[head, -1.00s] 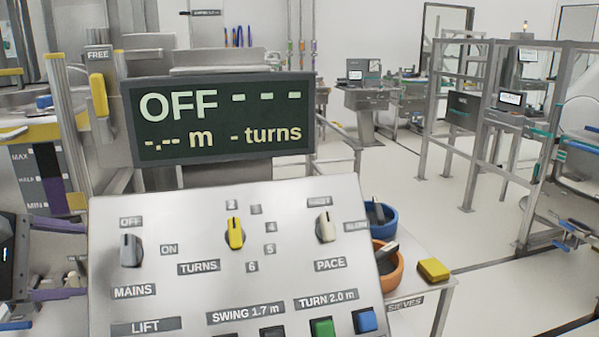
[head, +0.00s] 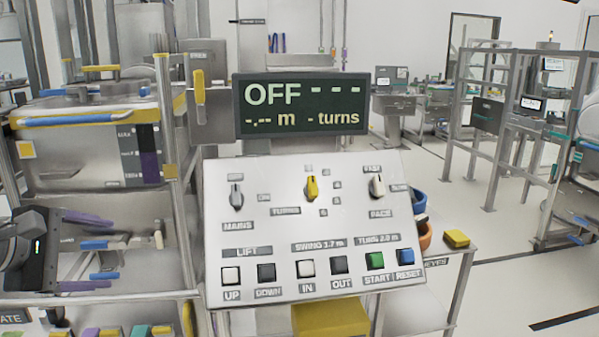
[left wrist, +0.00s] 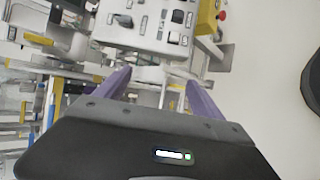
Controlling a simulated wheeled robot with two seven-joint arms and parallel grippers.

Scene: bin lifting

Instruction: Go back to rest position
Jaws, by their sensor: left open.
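My left gripper (head: 104,252) comes in at the left edge of the head view. Its two purple fingers are spread apart with nothing between them. In the left wrist view the open fingers (left wrist: 160,88) point towards the control panel (left wrist: 150,28), with a gap before it. In the head view the sloped control panel (head: 292,262) stands to the right of the gripper, not touching it. Above it, a dark display (head: 300,104) reads OFF with dashes. My right gripper is not in view.
A steel machine with a yellow-edged bin (head: 80,170) stands behind the gripper. Open floor (head: 500,275) lies to the right.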

